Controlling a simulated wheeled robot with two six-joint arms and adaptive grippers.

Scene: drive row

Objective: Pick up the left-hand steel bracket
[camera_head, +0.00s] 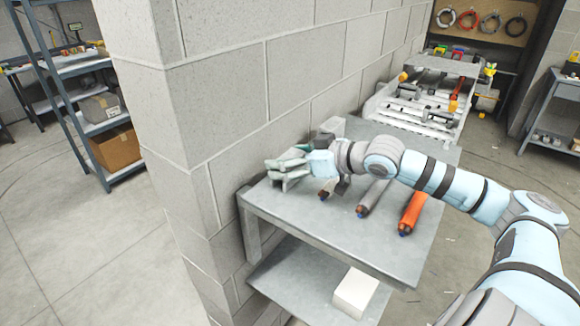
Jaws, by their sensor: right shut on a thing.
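My right gripper (287,167) reaches in from the right over the far left part of a grey metal table (305,232). It is shut on a small grey piece at its tips, close to the block wall. The piece is small and mixed with the fingers, so I cannot tell its full shape or whether it is the left-hand steel bracket. A grey block-like piece (333,126) stands behind the gripper by the wall. My left gripper is not in view.
On the table lie a grey cylinder (371,197), an orange one (412,214) and a dark-tipped one (326,190) partly under my arm. A white block (355,292) is on the lower shelf. The block wall (225,170) borders the table's left side. A loaded rack (425,95) stands behind.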

